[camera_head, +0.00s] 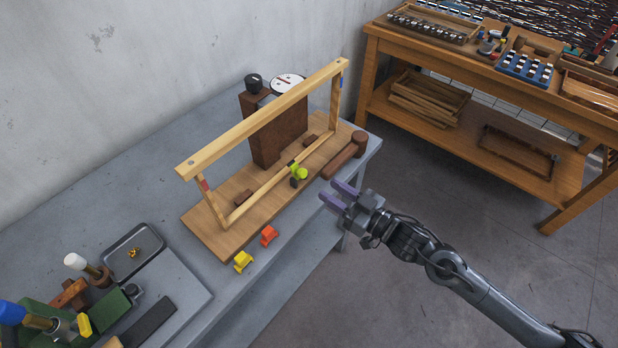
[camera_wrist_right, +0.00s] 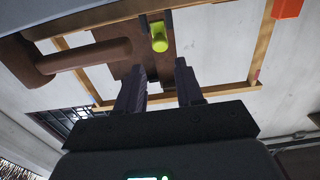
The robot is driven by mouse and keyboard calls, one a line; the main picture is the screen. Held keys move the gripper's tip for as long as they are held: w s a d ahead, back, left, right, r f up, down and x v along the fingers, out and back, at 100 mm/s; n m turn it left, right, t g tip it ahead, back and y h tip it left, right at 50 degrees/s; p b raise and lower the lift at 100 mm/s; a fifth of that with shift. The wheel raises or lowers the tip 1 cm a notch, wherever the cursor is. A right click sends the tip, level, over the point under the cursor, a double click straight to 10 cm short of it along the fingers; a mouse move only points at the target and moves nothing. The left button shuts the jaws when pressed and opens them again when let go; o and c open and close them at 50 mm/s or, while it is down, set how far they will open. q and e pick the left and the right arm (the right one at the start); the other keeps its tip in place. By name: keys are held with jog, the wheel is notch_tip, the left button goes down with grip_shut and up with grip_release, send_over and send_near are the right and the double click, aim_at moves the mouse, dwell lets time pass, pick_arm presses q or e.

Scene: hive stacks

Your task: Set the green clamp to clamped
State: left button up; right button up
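The green clamp (camera_head: 299,172) is a small bright green piece with a dark base, at the lower bar of the upright wooden frame (camera_head: 262,119). It also shows in the right wrist view (camera_wrist_right: 159,37), above the gap between the fingers. Whether it is clamped I cannot tell. My right gripper (camera_head: 340,197) is open and empty, with two purple fingers, to the right of the clamp and apart from it. Its fingertips in the wrist view (camera_wrist_right: 165,72) point towards the clamp. My left gripper is not in view.
An orange clamp (camera_head: 268,236) and a yellow clamp (camera_head: 243,262) are by the board's front edge. A wooden mallet (camera_head: 343,157) lies right of the green clamp. A dark brown block (camera_head: 278,133) stands behind. A wooden shelf bench (camera_head: 480,72) stands at the right.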

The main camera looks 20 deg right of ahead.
aim_at(305, 174)
jog(key=b+x, duration=0.1)
jog(key=x, duration=0.5)
jog(key=shift+b+x, duration=0.4)
jog(key=shift+x, duration=0.35)
jog(key=shift+c, duration=0.2)
